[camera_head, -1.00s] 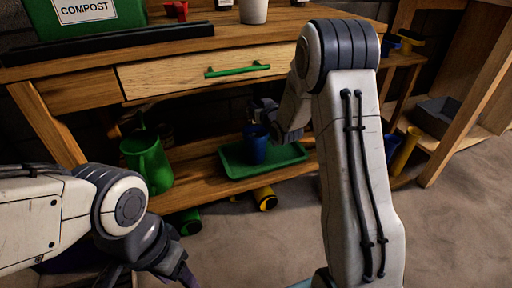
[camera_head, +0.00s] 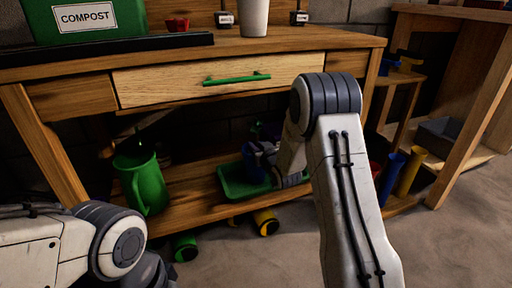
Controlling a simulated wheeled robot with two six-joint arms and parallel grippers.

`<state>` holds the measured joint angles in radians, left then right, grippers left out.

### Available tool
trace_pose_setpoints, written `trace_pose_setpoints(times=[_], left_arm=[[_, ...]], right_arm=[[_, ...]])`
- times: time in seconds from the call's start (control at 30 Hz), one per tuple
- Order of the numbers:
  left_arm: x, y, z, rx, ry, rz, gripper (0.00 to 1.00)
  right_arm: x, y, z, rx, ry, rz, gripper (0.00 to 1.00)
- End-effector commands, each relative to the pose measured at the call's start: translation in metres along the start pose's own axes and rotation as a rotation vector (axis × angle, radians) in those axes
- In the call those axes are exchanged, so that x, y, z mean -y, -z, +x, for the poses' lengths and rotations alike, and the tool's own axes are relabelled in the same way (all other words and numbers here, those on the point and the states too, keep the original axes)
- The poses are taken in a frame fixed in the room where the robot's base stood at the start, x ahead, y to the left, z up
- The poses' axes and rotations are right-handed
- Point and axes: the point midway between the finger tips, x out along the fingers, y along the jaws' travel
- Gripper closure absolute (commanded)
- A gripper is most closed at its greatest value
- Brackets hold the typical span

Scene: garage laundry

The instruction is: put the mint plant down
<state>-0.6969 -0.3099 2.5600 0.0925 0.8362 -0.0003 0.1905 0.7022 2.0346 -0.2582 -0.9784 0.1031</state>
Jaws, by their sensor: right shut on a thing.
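My right gripper (camera_head: 266,154) reaches under the workbench, over the green tray (camera_head: 233,184) on the lower shelf. It is shut on a small blue pot (camera_head: 253,166), taken as the mint plant's pot; my gripper hides part of it. No mint leaves can be made out in the shadow. The pot is at or just above the tray; I cannot tell whether it touches. My left arm comes in at the lower left, and its gripper is out of the picture.
A green watering can (camera_head: 142,182) stands left of the tray on the lower shelf (camera_head: 190,200). The drawer (camera_head: 200,82) with a green handle is above. The workbench top holds a compost box (camera_head: 85,22) and a white cup (camera_head: 254,17). Blue and yellow rolls stand at right.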

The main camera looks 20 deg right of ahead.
Motion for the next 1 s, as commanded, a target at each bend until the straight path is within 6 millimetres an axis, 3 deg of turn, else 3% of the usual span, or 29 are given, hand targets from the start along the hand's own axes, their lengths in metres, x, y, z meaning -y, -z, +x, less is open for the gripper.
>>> trace_pose_setpoints(times=[0.07, 0.1, 0.53, 1.0], left_arm=[[0.0, 0.0, 0.003, 0.0, 0.0, 0.0, 0.43], [0.0, 0.0, 0.002, 0.0, 0.0, 0.0, 0.43], [0.0, 0.0, -0.006, 0.0, 0.0, 0.0, 0.43], [-0.004, 0.003, -0.05, 0.0, 0.0, 0.0, 0.43]], right_arm=[[0.0, -0.003, 0.001, -0.002, 0.0, 0.0, 1.0], [0.0, -0.003, 0.001, 0.0, 0.0, 0.0, 0.69], [0.0, 0.003, -0.005, 0.003, 0.0, 0.001, 0.69], [-0.001, 0.004, -0.099, 0.004, -0.002, 0.002, 0.69]])
